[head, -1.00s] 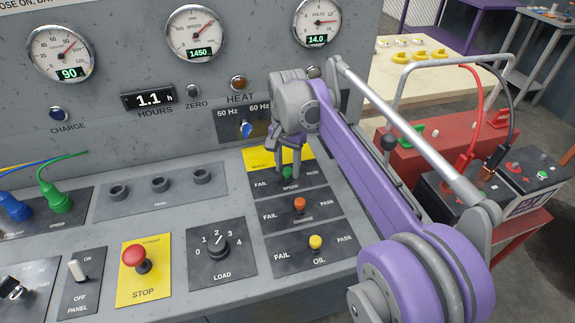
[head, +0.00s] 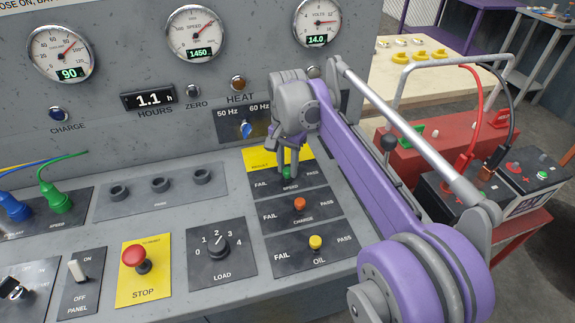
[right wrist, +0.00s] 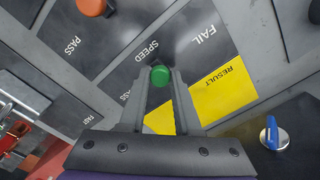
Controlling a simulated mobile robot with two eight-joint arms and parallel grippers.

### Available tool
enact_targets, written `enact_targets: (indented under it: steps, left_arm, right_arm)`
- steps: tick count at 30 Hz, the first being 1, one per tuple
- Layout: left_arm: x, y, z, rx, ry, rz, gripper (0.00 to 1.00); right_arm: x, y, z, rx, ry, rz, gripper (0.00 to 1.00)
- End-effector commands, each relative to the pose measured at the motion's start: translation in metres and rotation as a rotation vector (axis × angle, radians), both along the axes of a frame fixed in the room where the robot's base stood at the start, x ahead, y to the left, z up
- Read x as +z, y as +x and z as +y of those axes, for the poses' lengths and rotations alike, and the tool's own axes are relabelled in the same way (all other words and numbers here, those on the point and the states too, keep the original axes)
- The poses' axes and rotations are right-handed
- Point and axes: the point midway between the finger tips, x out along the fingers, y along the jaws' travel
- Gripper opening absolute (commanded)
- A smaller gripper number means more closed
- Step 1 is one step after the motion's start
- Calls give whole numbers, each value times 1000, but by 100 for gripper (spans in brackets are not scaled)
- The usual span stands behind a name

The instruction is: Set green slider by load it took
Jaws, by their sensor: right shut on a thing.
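The green slider (head: 287,174) sits on the speed plate (head: 312,172), about midway between FAIL and PASS. My right gripper (head: 287,168) reaches down onto it and is shut on it; in the right wrist view the green knob (right wrist: 160,76) shows between the two finger ends. The load dial (head: 220,247) is marked 0 to 4; its pointer is near 2 or 3, too small to tell exactly. The speed gauge (head: 195,34) reads 1450. My left gripper is not in view.
The orange charge slider (head: 300,204) and yellow oil slider (head: 316,241) stand just in front, both near mid-track. A blue 50/60 Hz switch (head: 247,129) is close behind the gripper. A red stop button (head: 134,257) stands at the left.

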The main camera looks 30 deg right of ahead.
Motion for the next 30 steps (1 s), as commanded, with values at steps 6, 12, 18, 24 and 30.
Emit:
enact_targets:
  steps: [6, 12, 18, 24, 30]
  left_arm:
    - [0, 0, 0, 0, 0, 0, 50]
    - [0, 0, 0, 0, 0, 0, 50]
    - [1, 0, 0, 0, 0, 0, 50]
    - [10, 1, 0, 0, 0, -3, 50]
    - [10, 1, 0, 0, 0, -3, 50]
  right_arm:
    - [0, 0, 0, 0, 0, 0, 0]
    - [0, 0, 0, 0, 0, 0, 0]
    - [0, -1, -3, -1, 0, 0, 0]
    - [2, -7, -31, -3, -1, 0, 0]
    - [0, -9, -37, -1, -4, 0, 0]
